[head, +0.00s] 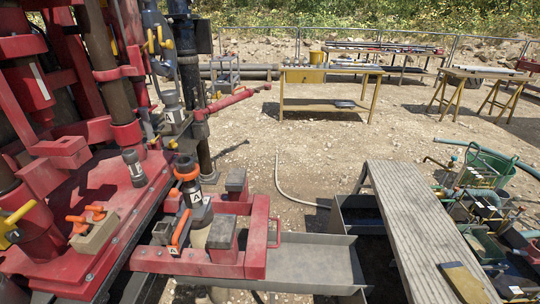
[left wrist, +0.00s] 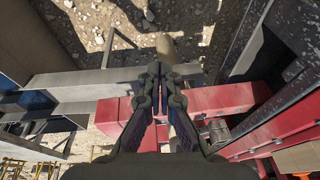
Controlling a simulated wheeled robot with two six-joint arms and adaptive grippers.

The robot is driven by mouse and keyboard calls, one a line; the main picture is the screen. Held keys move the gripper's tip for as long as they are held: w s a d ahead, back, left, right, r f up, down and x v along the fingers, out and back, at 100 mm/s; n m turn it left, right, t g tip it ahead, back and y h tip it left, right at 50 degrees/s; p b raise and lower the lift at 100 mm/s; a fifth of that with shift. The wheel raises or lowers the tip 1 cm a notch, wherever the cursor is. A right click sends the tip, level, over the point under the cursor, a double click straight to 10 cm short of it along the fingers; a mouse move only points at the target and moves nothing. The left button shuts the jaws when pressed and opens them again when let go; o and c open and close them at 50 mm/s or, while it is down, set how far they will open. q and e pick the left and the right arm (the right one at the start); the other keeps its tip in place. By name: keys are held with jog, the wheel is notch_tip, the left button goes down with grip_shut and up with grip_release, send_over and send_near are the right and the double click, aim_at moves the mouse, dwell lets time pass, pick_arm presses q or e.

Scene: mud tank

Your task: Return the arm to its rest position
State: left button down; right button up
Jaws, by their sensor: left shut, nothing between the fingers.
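My left gripper (left wrist: 160,72) shows in the left wrist view with its two dark fingers together and nothing between them. Below and beyond it lies a red beam (left wrist: 215,101) of the drilling rig; whether the gripper touches it I cannot tell, but it appears apart. Neither of my arms shows in the head view. My right gripper is in neither view.
The red rig (head: 110,195) with its pipes fills the left of the head view. A red frame (head: 258,235) meets a grey metal trough (head: 315,262). Open gravel lies behind, before a yellow-legged table (head: 325,104).

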pick_arm(q)
jog(key=s+a+f+g+p, duration=0.1)
jog(key=s+f, duration=0.1)
jog(key=f, duration=0.9)
jog(key=s+a+f, duration=0.1)
jog(key=s+f, duration=0.1)
jog(key=f, duration=0.8)
jog(key=s+a+f+g+p, duration=0.1)
jog(key=s+f, duration=1.2)
jog(key=s, duration=0.4)
jog(key=shift+s+a+f, duration=0.2)
jog(key=shift+s+f, duration=0.15)
jog(key=shift+s, duration=0.05)
